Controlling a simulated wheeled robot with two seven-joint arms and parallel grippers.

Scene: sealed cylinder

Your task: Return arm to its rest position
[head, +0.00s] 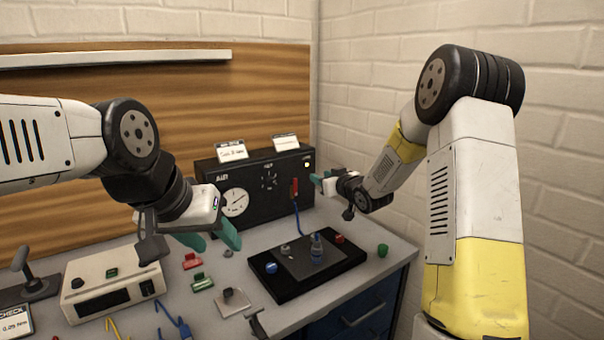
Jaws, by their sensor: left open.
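My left gripper (215,240) hangs over the left-middle of the bench with its teal fingers apart, empty. My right gripper (322,183) is beside the right end of the black gauge box (262,195), just right of the red handle (294,188) on its front. Its fingers are small and partly overlapped here, so I cannot tell whether they are open. A small grey-blue cylinder (316,250) stands upright on the black base plate (275,286), apart from both grippers. A thin blue hose runs from the red handle down towards the plate.
Red (191,261) and green (202,282) clips, a metal plate (233,302) and a white instrument box (112,282) stand left of the base plate. A green cap (382,250) sits near the right bench edge. Brick wall closes the right side.

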